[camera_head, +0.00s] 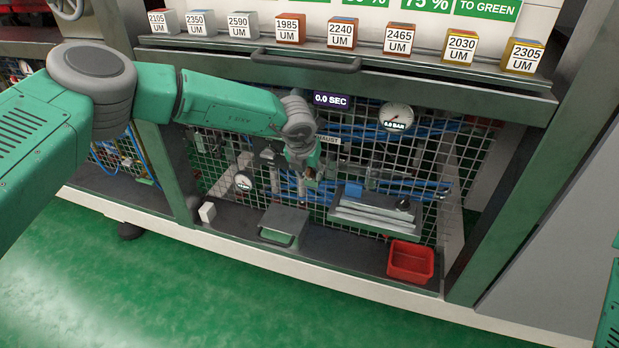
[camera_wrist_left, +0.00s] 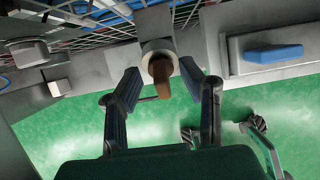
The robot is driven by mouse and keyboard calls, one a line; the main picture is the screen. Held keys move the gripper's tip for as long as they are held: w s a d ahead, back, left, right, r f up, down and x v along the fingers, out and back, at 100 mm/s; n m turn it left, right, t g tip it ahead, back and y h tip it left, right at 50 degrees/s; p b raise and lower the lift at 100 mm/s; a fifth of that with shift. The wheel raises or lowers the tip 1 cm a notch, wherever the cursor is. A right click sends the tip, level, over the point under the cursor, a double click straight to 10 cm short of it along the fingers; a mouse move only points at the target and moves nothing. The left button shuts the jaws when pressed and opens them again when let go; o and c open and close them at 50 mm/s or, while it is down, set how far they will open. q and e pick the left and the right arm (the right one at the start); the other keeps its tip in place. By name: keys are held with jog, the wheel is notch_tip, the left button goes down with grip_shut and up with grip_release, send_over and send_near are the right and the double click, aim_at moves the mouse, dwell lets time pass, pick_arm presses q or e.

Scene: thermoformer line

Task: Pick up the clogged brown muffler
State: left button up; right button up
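The brown muffler (camera_wrist_left: 162,74) is a short brown plug in a pale round fitting (camera_wrist_left: 157,47), in the upper middle of the left wrist view. My left gripper (camera_wrist_left: 160,72) is open, with one finger on each side of the muffler and visible gaps between. In the head view my left gripper (camera_head: 306,168) is in front of the wire mesh, under the exhaust label. A small brownish spot shows at its tip, but the fingers and muffler are hard to separate there. My right gripper cannot be made out; only green arm parts show at the right edge.
Below on the ledge are a grey box with a handle (camera_head: 284,224), a red bin (camera_head: 410,262) and a white block (camera_head: 207,212). A grey stepped unit (camera_head: 375,218) stands right of the gripper. A drawer handle (camera_head: 305,61) juts out above. Green floor in front is clear.

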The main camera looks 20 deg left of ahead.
pick_arm(q)
jog(key=shift+a, duration=0.15)
jog(key=c, duration=0.6)
jog(key=shift+d+r, duration=0.1)
jog(key=shift+d, duration=0.25)
grip_shut()
pick_arm(e)
jog(key=shift+d+f, duration=0.1)
jog(key=shift+d, duration=0.3)
pick_arm(q)
jog(key=shift+a, duration=0.1)
jog(key=shift+a, duration=0.1)
jog(key=shift+s+a+r, duration=0.1)
jog(key=shift+s+r, duration=0.05)
jog(key=shift+r, duration=0.05)
jog(key=s+p+v, duration=0.1)
jog(key=p+v, duration=0.2)
jog(key=v, duration=0.3)
jog(key=s+p, duration=0.3)
jog(key=s, duration=1.1)
jog(key=shift+s+f, duration=0.2)
jog(key=shift+s, duration=0.15)
pick_arm(e)
notch_tip(320, 180, up, 6)
jog(key=shift+a, duration=0.15)
